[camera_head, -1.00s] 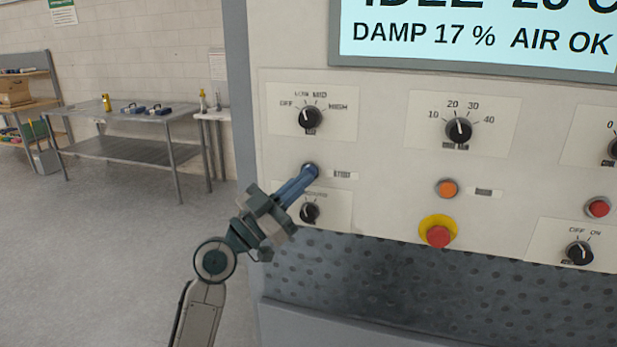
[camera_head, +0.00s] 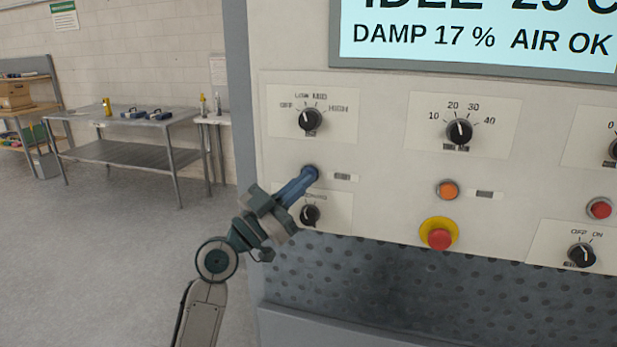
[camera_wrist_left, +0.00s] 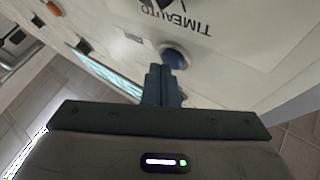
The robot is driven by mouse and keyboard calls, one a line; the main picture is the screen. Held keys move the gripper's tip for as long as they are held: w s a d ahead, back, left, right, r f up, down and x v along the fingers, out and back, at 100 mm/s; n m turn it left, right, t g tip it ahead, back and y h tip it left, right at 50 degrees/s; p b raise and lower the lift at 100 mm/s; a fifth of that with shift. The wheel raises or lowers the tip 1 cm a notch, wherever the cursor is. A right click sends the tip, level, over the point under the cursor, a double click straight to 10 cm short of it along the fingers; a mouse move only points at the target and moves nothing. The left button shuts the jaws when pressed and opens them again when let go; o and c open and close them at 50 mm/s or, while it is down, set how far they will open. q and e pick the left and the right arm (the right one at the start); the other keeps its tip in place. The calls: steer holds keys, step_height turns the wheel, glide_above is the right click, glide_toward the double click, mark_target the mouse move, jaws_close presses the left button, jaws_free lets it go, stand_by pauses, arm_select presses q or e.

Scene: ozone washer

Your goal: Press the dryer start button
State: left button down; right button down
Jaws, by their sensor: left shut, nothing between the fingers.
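The dryer's control panel (camera_head: 385,195) fills the right of the head view. My left gripper (camera_head: 310,176) is shut and empty, its blue fingertips at a round blue button below the LOW/MID/HIGH knob (camera_head: 310,119). In the left wrist view the shut fingers (camera_wrist_left: 160,75) point at the blue button (camera_wrist_left: 174,58), which shows just beyond the tips. I cannot tell whether the tips touch it or whether it is pushed in. Its small label is too blurred to read. The display (camera_head: 480,36) reads DAMP 17 % and AIR OK. My right gripper is not in view.
An orange button (camera_head: 447,190), a red stop button on a yellow ring (camera_head: 439,236) and another red button (camera_head: 599,209) lie to the right. A mode knob (camera_head: 310,215) sits just under the fingers. A metal table (camera_head: 120,118) stands far left, with open floor before it.

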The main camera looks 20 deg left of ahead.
arm_select(q)
steer(key=shift+w, duration=0.2)
steer(key=shift+s, duration=0.15)
stand_by(0.3)
steer(key=shift+s, duration=0.75)
steer(key=s, duration=0.5)
steer(key=shift+a, duration=0.1)
stand_by(0.5)
